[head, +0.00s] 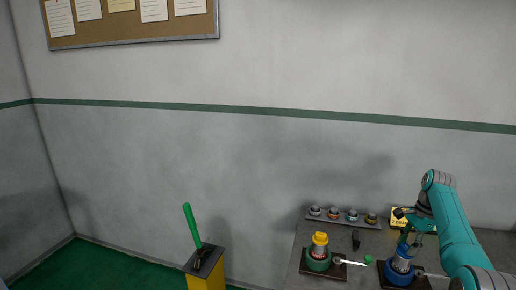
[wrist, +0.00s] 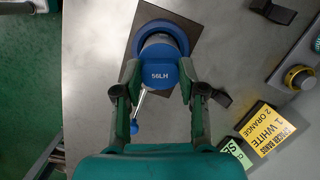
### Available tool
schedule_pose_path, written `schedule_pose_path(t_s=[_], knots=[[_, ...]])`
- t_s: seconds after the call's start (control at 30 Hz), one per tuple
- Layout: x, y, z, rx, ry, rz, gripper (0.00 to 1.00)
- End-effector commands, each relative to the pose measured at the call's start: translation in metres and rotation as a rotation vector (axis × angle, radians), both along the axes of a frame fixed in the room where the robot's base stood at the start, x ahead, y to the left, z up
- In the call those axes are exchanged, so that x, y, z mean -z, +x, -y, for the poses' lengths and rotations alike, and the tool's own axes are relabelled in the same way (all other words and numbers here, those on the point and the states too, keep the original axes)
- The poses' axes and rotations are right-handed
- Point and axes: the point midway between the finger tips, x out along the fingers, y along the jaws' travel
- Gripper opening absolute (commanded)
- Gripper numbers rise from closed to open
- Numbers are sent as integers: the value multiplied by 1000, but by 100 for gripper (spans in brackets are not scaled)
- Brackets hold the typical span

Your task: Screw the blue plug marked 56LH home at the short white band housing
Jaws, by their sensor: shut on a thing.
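The blue plug marked 56LH (wrist: 160,76) is between the two fingers of my gripper (wrist: 158,84) in the wrist view, and the fingers are shut on it. The plug sits in line with a pale grey-white housing (wrist: 157,40) held in a blue ring vise (wrist: 180,33). Whether the threads are engaged cannot be seen. In the head view my gripper (head: 407,240) is over the blue vise (head: 398,278) at the right of the bench. Band lengths cannot be told.
A green vise (head: 317,264) with a yellow plug (head: 320,239) stands to the left on the bench. A rack with several fittings (head: 343,218) lies behind. A yellow card (wrist: 268,128) reads 1 WHITE, 2 ORANGE. A black block (head: 356,240) lies between. A yellow stand (head: 203,280) is further left.

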Motion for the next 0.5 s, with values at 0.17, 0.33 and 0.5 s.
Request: schedule_pose_path(t_s=[0.17, 0.33, 0.5], knots=[[-1, 1, -1, -63, 1, -1, 0], [0, 0, -1, -171, 1, -1, 0], [1, 0, -1, -200, 1, 0, 0]])
